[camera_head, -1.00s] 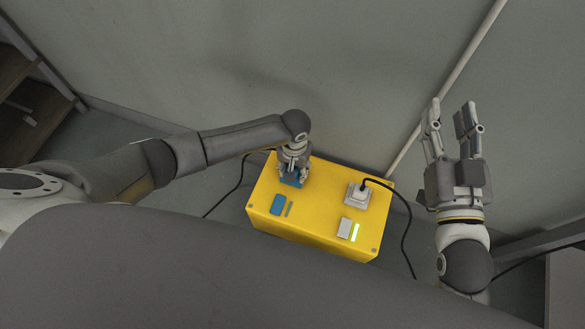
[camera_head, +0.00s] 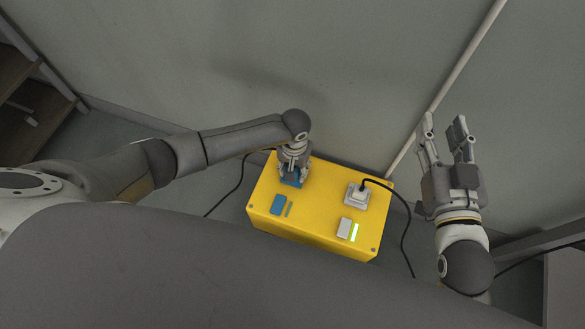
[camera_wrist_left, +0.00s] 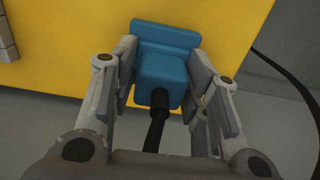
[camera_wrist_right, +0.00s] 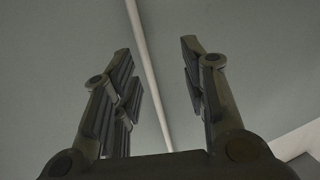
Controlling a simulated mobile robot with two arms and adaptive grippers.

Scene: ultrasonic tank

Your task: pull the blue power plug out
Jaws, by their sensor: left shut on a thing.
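The blue power plug (camera_wrist_left: 160,80) sits in its blue socket (camera_wrist_left: 165,35) on top of the yellow box (camera_head: 310,213), with a black cable leaving its back. My left gripper (camera_wrist_left: 168,88) is shut on the blue plug, one finger along each side. In the head view my left gripper (camera_head: 293,172) comes down over the plug and hides most of it; the blue socket shows below the fingers. My right gripper (camera_head: 443,128) is open and empty, raised to the right of the box.
A white plug (camera_head: 358,194) with a black cable sits in the box's right socket. A blue switch (camera_head: 278,204) and a grey switch (camera_head: 344,228) are near the front; the bar beside the grey one glows green. A pipe (camera_head: 445,88) runs along the wall behind.

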